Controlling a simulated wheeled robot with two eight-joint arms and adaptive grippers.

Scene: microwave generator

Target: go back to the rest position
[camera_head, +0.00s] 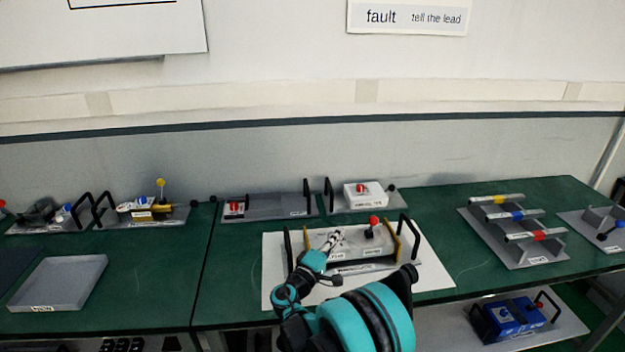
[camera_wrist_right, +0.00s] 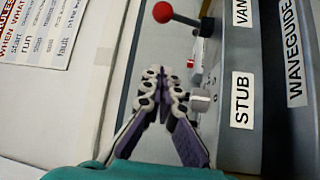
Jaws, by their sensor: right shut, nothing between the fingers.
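My right gripper (camera_head: 334,238) is at the end of the teal and black arm that comes in from the bottom centre of the head view. It hovers over or beside the left part of the waveguide unit; the exact gap cannot be told. In the right wrist view the gripper (camera_wrist_right: 165,76) has its fingertips together and nothing between them. The waveguide unit (camera_head: 368,248) has black handles and a red-knobbed lever (camera_head: 374,221). The wrist view shows its STUB label (camera_wrist_right: 241,98), VANE label, a silver knob (camera_wrist_right: 199,99) and the red ball (camera_wrist_right: 162,12). My left gripper is not in view.
The unit stands on a white mat (camera_head: 434,275) on the green table (camera_head: 150,290). Several grey plates with handles line the back. A rack with coloured bars (camera_head: 505,247) is right, a grey tray (camera_head: 60,283) left. A blue box (camera_head: 511,317) sits on a lower shelf.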

